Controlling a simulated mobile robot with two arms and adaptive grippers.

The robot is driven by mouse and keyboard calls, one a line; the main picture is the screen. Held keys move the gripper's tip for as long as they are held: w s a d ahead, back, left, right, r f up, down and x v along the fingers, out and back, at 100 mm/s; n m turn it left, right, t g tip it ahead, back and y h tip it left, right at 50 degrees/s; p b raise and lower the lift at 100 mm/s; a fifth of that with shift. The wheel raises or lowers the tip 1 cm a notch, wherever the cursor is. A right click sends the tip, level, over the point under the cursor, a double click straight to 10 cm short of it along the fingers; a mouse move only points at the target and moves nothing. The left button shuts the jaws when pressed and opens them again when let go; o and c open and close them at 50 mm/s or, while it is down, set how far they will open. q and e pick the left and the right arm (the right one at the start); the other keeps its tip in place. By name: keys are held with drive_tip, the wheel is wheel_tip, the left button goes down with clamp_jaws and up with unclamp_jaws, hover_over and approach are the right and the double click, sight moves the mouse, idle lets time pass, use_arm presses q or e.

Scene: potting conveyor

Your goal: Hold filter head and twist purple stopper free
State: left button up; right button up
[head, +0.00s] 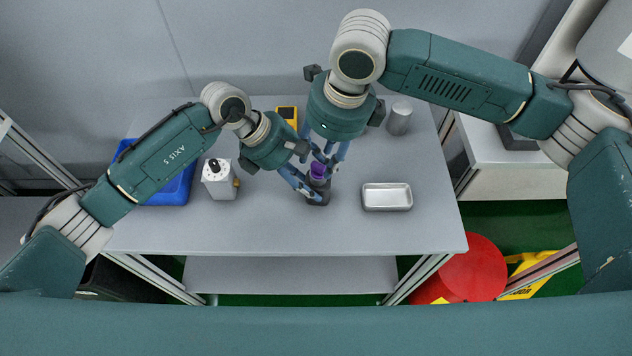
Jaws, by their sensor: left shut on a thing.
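The purple stopper (317,171) sits on top of the dark filter head (320,197), which stands near the middle of the grey table. My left gripper (312,188) reaches in from the left, low, and is shut on the filter head. My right gripper (325,162) comes down from above, with its fingers on either side of the stopper's top. Whether those fingers touch the stopper cannot be told. The fingers hide part of the stopper and the filter head.
A metal tray (387,208) lies to the right, and a grey cylinder (399,118) stands behind it. A white device (219,180) and a blue bin (170,192) are at the left. A yellow meter (287,113) is at the back. The table's front strip is clear.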

use_arm(q)
drive_tip(key=shift+s+f, duration=0.1)
use_arm(e)
wheel_tip(320, 180, up, 10)
drive_tip(key=s+d, duration=0.1)
drive_tip(key=d, duration=0.1)
idle(0.4)
use_arm(q)
drive_tip(key=o, duration=1)
drive_tip(key=shift+o, duration=0.3)
